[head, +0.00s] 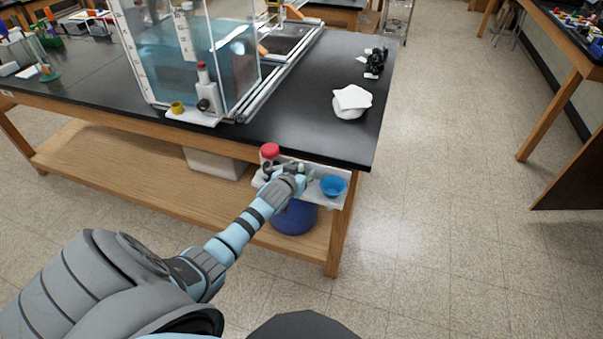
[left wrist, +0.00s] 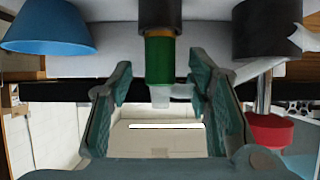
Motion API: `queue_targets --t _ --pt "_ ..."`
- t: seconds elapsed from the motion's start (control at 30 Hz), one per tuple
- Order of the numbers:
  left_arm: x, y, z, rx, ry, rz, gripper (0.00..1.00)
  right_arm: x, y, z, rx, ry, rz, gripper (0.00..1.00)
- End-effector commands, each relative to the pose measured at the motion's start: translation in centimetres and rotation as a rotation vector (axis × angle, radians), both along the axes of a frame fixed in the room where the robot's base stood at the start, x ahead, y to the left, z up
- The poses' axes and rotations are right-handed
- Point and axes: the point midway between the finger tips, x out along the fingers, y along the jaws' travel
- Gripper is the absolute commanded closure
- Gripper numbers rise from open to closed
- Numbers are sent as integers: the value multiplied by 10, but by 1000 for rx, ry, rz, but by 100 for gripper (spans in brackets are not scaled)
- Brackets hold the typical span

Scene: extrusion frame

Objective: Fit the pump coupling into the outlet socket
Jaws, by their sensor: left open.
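My left gripper (head: 290,180) is at the white shelf on the table's front edge, between a red-topped item and a blue bowl-like part. In the left wrist view, the open fingers of the left gripper (left wrist: 158,88) stand on either side of a part with a black top, a green band and a pale tip (left wrist: 160,62). This may be the pump coupling; I cannot tell whether the fingers touch it. A small white fitting with a dark round opening (head: 203,104) at the tank's front may be the outlet socket. My right gripper is not in view.
The blue bowl (head: 333,186) sits on the white shelf (head: 338,201), with the red cap (head: 269,151) to the left. A dark blue container (head: 294,218) stands below. A clear water tank (head: 180,55) and crumpled white cloth (head: 351,102) are on the black tabletop (head: 300,120).

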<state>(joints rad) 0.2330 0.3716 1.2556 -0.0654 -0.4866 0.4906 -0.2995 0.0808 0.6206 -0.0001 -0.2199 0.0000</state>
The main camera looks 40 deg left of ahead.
Motion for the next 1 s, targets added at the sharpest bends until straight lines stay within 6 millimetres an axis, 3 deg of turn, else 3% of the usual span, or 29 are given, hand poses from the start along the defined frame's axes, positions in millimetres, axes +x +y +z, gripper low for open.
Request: queue_targets --t 0.27,0.5,0.57,0.87,1.0 --pt "8 3 -6 0 1 0 55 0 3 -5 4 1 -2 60" --pt "8 3 -5 0 1 0 93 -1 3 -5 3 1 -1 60" --pt "8 3 -5 0 1 0 100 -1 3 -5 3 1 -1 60" --pt "8 3 -3 0 0 0 100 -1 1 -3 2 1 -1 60" --pt "8 3 13 1 -2 0 100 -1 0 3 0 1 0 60"
